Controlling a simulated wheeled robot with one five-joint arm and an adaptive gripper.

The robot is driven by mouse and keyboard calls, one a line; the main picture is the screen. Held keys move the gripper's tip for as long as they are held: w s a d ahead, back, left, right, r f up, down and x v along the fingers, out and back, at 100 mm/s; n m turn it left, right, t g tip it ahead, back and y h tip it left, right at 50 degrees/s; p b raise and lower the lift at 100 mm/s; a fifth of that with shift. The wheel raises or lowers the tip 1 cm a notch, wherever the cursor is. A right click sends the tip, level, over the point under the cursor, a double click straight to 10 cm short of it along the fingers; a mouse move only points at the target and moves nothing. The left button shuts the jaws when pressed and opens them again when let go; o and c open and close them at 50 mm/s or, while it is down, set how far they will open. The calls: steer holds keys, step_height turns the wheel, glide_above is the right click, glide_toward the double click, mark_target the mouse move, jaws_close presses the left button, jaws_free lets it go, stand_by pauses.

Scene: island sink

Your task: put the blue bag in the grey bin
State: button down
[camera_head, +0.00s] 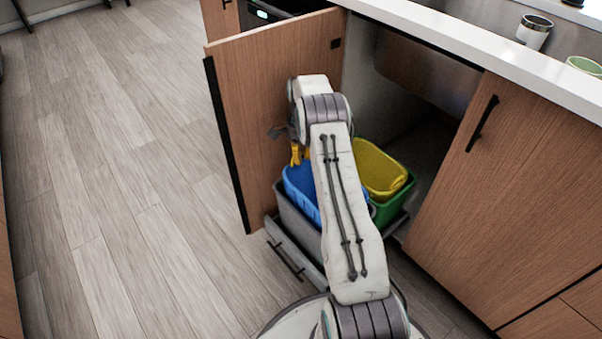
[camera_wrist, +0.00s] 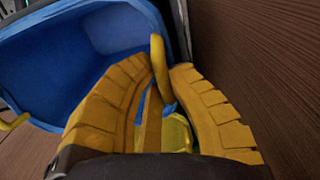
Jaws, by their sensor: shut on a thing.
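The blue bag (camera_head: 300,190) shows at the mouth of the grey bin (camera_head: 292,222), its upper part above the rim. Its lower part is hidden, and my arm covers its right side. In the wrist view the open blue bag (camera_wrist: 50,65) fills the upper left, with a yellow handle (camera_wrist: 158,62) between my fingers. My gripper (camera_head: 299,155) is above the bag's back left edge, yellow fingers pointing down. In the wrist view my gripper (camera_wrist: 163,85) is shut on the bag's handle. Whether the bag rests on the bin's floor cannot be seen.
A green bin (camera_head: 398,203) with a yellow bag (camera_head: 377,168) stands behind, to the right. The open cabinet door (camera_head: 262,90) is close to my gripper on the left. The white counter (camera_head: 455,35) is above, and a shut cabinet door (camera_head: 515,190) is at right. The left floor is clear.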

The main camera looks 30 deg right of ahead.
mark_target(301, 166)
steer(key=shift+f+b, duration=0.9)
steer(key=shift+f, duration=1.7)
steer(key=c, duration=1.3)
jaws_free()
steer(key=shift+c, duration=0.2)
steer(key=shift+r, duration=0.15)
